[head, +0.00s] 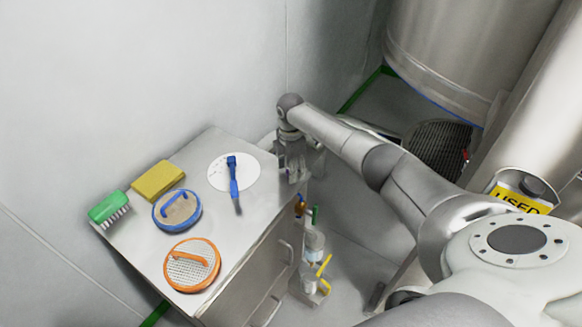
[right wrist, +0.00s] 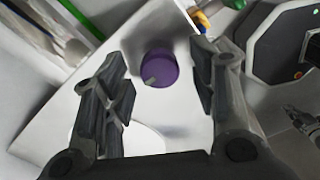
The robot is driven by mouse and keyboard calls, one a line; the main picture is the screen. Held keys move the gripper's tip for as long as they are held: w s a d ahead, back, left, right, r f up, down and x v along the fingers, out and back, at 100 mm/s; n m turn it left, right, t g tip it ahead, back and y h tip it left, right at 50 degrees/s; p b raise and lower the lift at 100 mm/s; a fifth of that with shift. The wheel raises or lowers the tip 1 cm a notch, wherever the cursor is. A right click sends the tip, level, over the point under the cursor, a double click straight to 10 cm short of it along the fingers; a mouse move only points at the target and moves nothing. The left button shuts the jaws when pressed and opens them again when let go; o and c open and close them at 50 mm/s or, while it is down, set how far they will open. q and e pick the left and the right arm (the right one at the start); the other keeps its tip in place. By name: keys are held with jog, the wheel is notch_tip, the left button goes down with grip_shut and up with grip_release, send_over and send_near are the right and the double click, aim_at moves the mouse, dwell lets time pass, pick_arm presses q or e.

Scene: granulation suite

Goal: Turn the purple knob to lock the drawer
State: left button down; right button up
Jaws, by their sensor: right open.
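The purple knob (right wrist: 158,68) shows in the right wrist view on a pale panel, with a small grey pointer mark at its lower left. My right gripper (right wrist: 163,92) is open, with one finger on each side of the knob in that picture; the fingers appear apart from it. In the head view the right gripper (head: 292,165) points down at the far right corner of the grey drawer cabinet (head: 228,262), and the knob is not visible there. The cabinet's drawer fronts with handles face right. My left gripper is not in view.
On the cabinet top are a green brush (head: 108,207), a yellow sponge (head: 158,180), blue-rimmed (head: 177,224) and orange-rimmed (head: 192,283) round pieces, and a white disc (head: 220,170) under a blue-handled tool (head: 233,175). Bottles (head: 313,245) stand right of the cabinet. A wall rises behind.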

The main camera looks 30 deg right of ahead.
jog(key=c, duration=1)
jog(key=shift+r+m+p, duration=0.1)
jog(key=shift+m+p, duration=0.2)
jog(key=shift+m, duration=0.1)
jog(key=m+p, duration=0.1)
jog(key=m, duration=0.1)
jog(key=shift+m, duration=0.4)
jog(key=m+p, duration=0.2)
jog(key=m, duration=0.3)
jog(key=shift+p, duration=0.4)
jog(key=m+p, duration=0.1)
jog(key=m, duration=0.4)
jog(key=m+p, duration=0.1)
jog(key=m, duration=0.3)
jog(key=shift+w, duration=0.1)
jog(key=shift+m, duration=0.3)
